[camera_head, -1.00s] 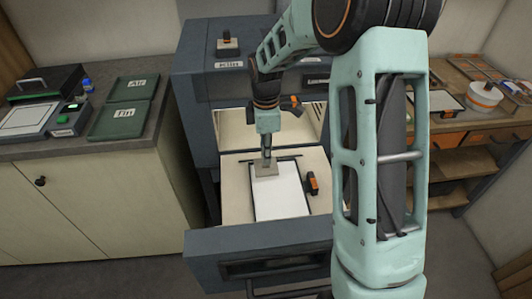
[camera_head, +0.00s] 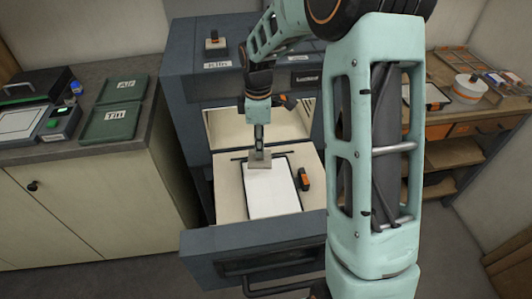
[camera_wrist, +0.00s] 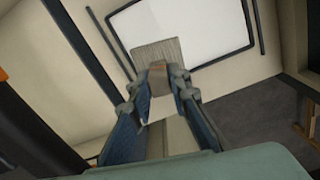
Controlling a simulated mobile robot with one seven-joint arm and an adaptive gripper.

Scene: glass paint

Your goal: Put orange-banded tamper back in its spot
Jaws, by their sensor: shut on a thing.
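My gripper (camera_head: 259,150) points down over the pulled-out drawer of the grey cabinet and is shut on a tamper-like tool with a flat, square grey base (camera_head: 260,162). In the wrist view my gripper (camera_wrist: 160,85) pinches the tool's short brownish handle (camera_wrist: 158,70), and the grey base (camera_wrist: 157,50) overlaps the near edge of a white sheet. I cannot tell whether the base touches the sheet, and the fingers hide any orange band. A similar small tool with a dark handle and orange band (camera_head: 213,41) stands on the cabinet top above a "Kiln" label.
The white sheet (camera_head: 271,193) lies in a dark frame on the drawer. A black-and-orange item (camera_head: 304,180) stands right of it. Green trays (camera_head: 108,124) and a light-panelled device (camera_head: 22,122) are on the left counter. A shelf unit (camera_head: 450,155) stands at right.

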